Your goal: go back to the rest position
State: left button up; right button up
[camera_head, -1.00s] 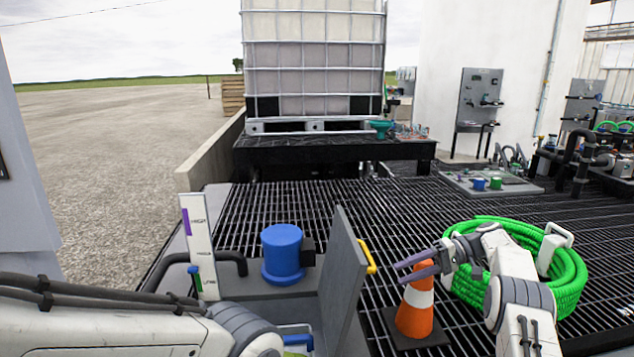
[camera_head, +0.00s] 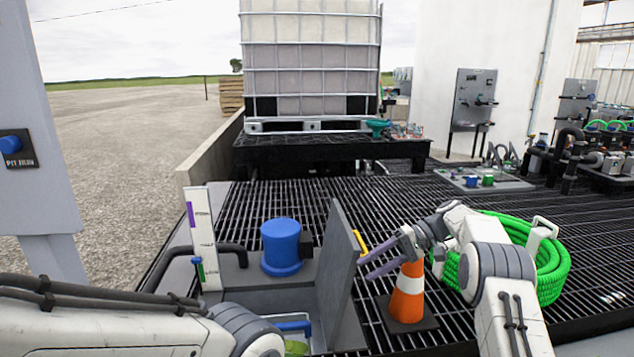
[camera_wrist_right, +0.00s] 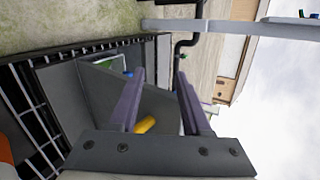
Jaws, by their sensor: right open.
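My right gripper (camera_head: 377,262) is open and empty in the head view. Its two purple-grey fingers point left, in front of the orange and white cone (camera_head: 407,292) and close to the grey upright panel (camera_head: 343,270) with a yellow handle (camera_head: 361,247). In the right wrist view the parted fingers (camera_wrist_right: 158,103) have nothing between them that they hold; the yellow handle (camera_wrist_right: 145,125) shows behind them. My left arm comes in at the lower left of the head view, and its gripper is out of the picture.
A blue capped cylinder (camera_head: 282,246) stands left of the panel, beside a white level gauge (camera_head: 203,238). A coiled green hose (camera_head: 553,268) lies right of the cone, behind my right arm. A caged tank (camera_head: 311,65) stands at the back. The grating (camera_head: 400,205) between is mostly clear.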

jog(key=s+a+r+n+g+h, duration=0.1)
jog(key=s+a+r+h, duration=0.15)
jog(key=s+a, duration=0.5)
jog(key=s+a+r+h, duration=0.1)
jog(key=s+a+h, duration=0.3)
jog(key=s+a, duration=0.35)
jog(key=s+d+f+n+t+h, duration=0.1)
jog(key=s+d+f+n+h, duration=0.1)
jog(key=s, duration=0.6)
jog(key=s+d+f+n+t+h, duration=0.1)
jog(key=s+d+n, duration=0.1)
jog(key=s, duration=0.7)
jog(key=s+d+f+n+t+h, duration=0.1)
jog(key=s+d+f+t+h, duration=0.1)
jog(key=s, duration=0.6)
notch_tip(320, 180, up, 22)
jog(key=p, duration=2.2)
jog(key=shift+d, duration=0.2)
